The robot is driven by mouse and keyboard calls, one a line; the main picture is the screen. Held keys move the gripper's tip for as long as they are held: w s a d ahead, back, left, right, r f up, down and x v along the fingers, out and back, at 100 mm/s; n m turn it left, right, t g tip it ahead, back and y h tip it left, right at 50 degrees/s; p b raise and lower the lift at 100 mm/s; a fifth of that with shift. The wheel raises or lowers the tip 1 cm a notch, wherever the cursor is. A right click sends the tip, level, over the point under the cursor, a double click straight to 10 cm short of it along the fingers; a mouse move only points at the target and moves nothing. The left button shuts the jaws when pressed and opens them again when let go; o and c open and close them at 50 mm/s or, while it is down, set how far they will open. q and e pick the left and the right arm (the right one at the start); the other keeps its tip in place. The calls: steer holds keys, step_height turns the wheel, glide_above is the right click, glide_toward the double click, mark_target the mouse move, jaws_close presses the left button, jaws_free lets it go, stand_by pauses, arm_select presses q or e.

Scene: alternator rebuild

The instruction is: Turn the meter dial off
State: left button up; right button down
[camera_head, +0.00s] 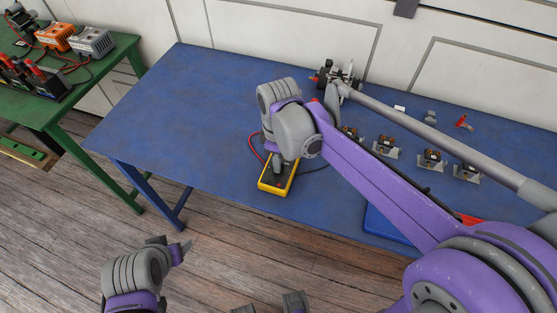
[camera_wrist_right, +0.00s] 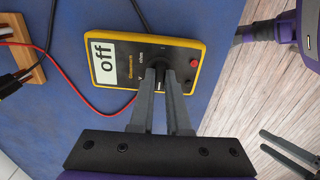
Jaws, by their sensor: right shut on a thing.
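The yellow and black meter (camera_head: 275,187) lies on the blue table near its front edge. In the right wrist view the meter (camera_wrist_right: 123,72) shows a white display (camera_wrist_right: 104,62) that reads "off". My right gripper (camera_head: 278,172) reaches down over the meter from above. In the right wrist view its two fingers (camera_wrist_right: 160,86) are closed around the dial knob, which they mostly hide. My left gripper (camera_head: 182,249) hangs empty over the floor, left of and below the meter. In the right wrist view its two fingers (camera_wrist_right: 265,142) are apart.
A red lead and a dark lead (camera_wrist_right: 45,45) run from the meter to a wooden rack (camera_wrist_right: 20,50). Several small parts (camera_head: 430,158) lie at the right of the blue table (camera_head: 190,110). Its left half is clear. A green table (camera_head: 95,75) with chargers stands left.

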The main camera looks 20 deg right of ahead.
steer(key=c, duration=0.9)
jaws_free()
step_height(320, 180, up, 11)
steer(key=shift+f+p, duration=0.1)
steer(key=shift+p, duration=0.3)
steer(key=shift+s, duration=0.1)
